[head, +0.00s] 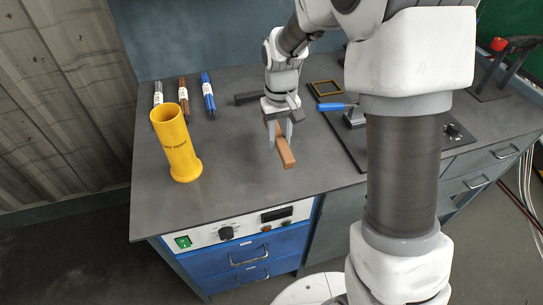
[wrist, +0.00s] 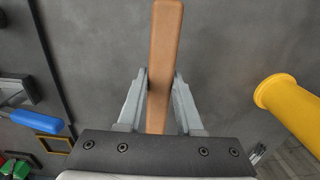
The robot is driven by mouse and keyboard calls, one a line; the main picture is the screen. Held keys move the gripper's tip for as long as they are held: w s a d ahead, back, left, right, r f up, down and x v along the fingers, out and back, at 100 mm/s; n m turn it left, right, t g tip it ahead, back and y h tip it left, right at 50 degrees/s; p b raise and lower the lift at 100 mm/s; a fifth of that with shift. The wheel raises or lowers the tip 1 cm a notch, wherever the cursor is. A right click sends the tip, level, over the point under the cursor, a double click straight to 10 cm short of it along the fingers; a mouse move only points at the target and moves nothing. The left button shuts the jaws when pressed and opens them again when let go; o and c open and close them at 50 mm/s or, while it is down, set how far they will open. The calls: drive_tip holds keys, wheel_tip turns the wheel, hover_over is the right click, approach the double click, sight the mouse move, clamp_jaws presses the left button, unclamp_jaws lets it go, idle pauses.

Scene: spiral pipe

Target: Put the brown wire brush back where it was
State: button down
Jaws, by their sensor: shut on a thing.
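The brown wire brush shows its wooden handle (head: 284,147) in the head view, low over or on the grey worktop. My gripper (head: 280,137) is shut on it, with one finger on each side of the handle. In the wrist view the long brown handle (wrist: 165,60) runs up between the two fingers (wrist: 160,90). The bristle side is hidden. I cannot tell whether the brush touches the worktop.
A yellow tube (head: 176,145) stands upright on the left of the worktop (head: 230,165). Several coloured rods, one blue (head: 208,95), lie behind it. A dark plate with a blue-handled tool (head: 337,107) is to the right. The worktop between tube and gripper is clear.

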sight(272, 164)
drive_tip(key=shift+s+a+f, duration=0.2)
drive_tip(key=shift+a+f, duration=0.2)
drive_tip(key=shift+a, duration=0.15)
drive_tip(key=shift+s+a+f, duration=0.2)
drive_tip(key=shift+a+f, duration=0.2)
drive_tip(key=shift+a, duration=0.1)
drive_tip(key=shift+f+b, duration=0.3)
drive_tip(key=shift+f, duration=1.55)
drive_tip(key=shift+f, duration=0.25)
drive_tip(key=c, duration=0.6)
unclamp_jaws()
drive_tip(key=shift+r, duration=0.15)
